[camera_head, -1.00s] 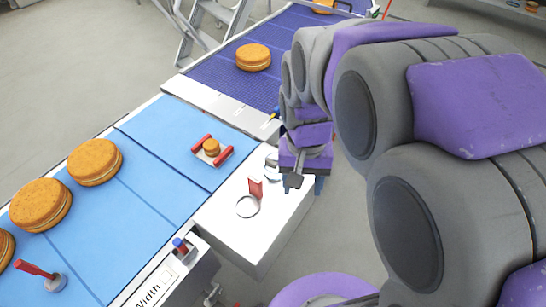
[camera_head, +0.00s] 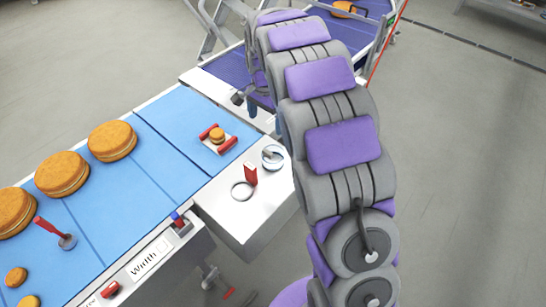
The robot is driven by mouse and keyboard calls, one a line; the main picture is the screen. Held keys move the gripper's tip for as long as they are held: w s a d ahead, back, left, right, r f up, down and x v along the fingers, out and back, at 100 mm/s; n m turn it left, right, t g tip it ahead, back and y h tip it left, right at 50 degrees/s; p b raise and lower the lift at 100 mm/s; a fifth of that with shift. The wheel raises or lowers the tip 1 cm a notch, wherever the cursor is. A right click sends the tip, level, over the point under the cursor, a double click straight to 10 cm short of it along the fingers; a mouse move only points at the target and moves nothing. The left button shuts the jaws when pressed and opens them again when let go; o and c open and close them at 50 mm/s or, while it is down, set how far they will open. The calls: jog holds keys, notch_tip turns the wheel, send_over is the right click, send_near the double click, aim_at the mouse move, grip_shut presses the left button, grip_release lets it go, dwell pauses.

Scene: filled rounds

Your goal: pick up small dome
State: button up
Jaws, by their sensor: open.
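I cannot tell for sure which thing is the small dome. A small orange-brown round (camera_head: 217,135) sits on a small pale plate between two red rollers on the blue belt. Two more small orange-brown rounds lie at the lower left, one higher (camera_head: 16,277) and one lower (camera_head: 29,301). My gripper (camera_head: 245,103) is open at the end of my arm, over the near end of the purple belt, beyond the plate with red rollers and apart from it. My arm hides part of the gripper and what lies behind it.
Large filled rounds (camera_head: 112,141) line the blue belt (camera_head: 135,195). A red lever (camera_head: 52,232) stands among them. A white box (camera_head: 250,215) carries a ring, a red block and a round metal piece. An orange item (camera_head: 343,9) lies on the far purple belt (camera_head: 225,66).

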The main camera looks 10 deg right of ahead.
aim_at(268, 151)
jog(key=f, duration=0.7)
jog(key=f+b, duration=0.1)
jog(key=f, duration=0.3)
jog(key=shift+a+f, duration=0.15)
jog(key=shift+a, duration=0.1)
jog(key=shift+d+f, duration=0.15)
jog(key=shift+f, duration=0.35)
jog(key=shift+s+d+f+b, duration=0.15)
jog(key=shift+f+b, duration=0.3)
jog(key=shift+f, duration=2.15)
jog(key=shift+s, duration=0.1)
jog(key=shift+c, duration=0.3)
jog(key=c, duration=0.8)
